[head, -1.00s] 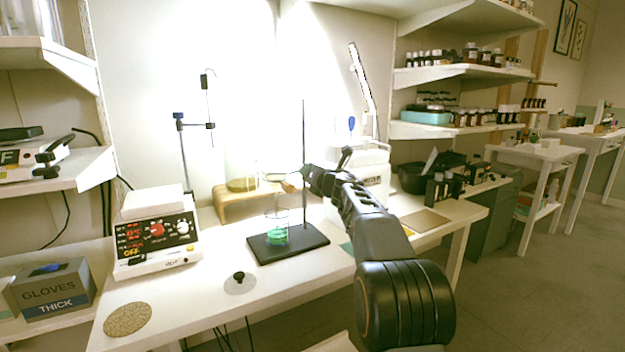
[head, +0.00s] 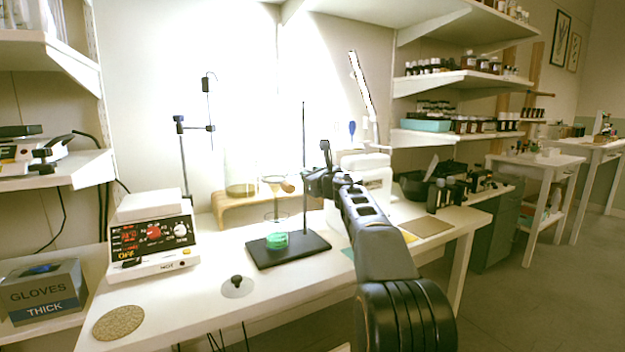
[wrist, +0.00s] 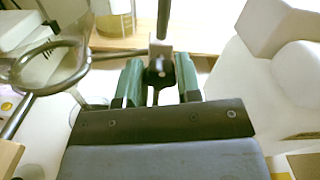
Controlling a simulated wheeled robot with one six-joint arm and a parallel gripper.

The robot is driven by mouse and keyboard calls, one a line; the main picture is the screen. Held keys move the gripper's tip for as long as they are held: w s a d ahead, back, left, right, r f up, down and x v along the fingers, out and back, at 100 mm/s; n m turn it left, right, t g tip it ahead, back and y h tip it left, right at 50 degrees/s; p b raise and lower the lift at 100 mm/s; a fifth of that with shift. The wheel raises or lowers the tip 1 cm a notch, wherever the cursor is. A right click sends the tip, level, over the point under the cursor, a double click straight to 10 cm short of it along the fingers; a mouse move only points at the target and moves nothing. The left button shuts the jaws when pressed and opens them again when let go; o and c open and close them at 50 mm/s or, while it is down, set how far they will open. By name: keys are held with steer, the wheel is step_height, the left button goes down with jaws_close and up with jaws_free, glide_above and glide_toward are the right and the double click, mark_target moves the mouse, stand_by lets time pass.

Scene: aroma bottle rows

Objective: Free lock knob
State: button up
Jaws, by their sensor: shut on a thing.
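My gripper (wrist: 158,85) has green finger pads, shut on the dark lock knob (wrist: 158,70) in the wrist view. The knob is in front of a small metal clamp block (wrist: 161,48) on the thin upright rod (wrist: 163,18). A metal ring (wrist: 48,66) reaches out on the left of the wrist view. In the head view, my gripper (head: 312,182) is at the rod (head: 304,130) of the stand, whose black base (head: 310,243) is on the bench. My wrist hides the knob there. A glass vessel (head: 276,190) is above a green-filled dish (head: 277,240).
A hotplate device (head: 150,235) stands at left, and a wooden riser (head: 235,208) with a glass jar is behind the stand. A white machine (head: 368,172) is close behind my wrist. A small black knob on a disc (head: 238,285) is in front, with bare bench around it.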

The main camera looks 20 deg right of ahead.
steer(key=shift+n, duration=0.5)
steer(key=o, duration=0.9)
steer(key=shift+o, duration=0.2)
steer(key=s+d+b, duration=0.1)
steer(key=s, duration=1.2)
steer(key=shift+s+d+b, duration=0.25)
steer(key=shift+s+b, duration=0.05)
steer(key=shift+s, duration=0.1)
steer(key=s+a+r+m+g+h+p, duration=0.1)
steer(key=s+r+m+g+h+p, duration=0.25)
steer(key=m+p, duration=0.75)
steer(key=s+a+r+m+h+p, duration=0.2)
steer(key=s+r+m+h+p, duration=0.15)
steer(key=r+m+p, duration=0.65)
steer(key=s+a+f+m+g+y+p, duration=0.2)
steer(key=s+a+m+g+p, duration=0.3)
steer(key=s+m+p, duration=0.3)
steer(key=s+a+f+m+g+y+p, duration=0.3)
steer(key=s+a+m+p, duration=0.4)
steer(key=m, duration=0.5)
steer(key=s+f+g+p, duration=0.1)
steer(key=s+g+p, duration=0.1)
steer(key=s, duration=0.1)
steer(key=shift+s+a+f+g, duration=0.35)
steer(key=shift+a, duration=0.05)
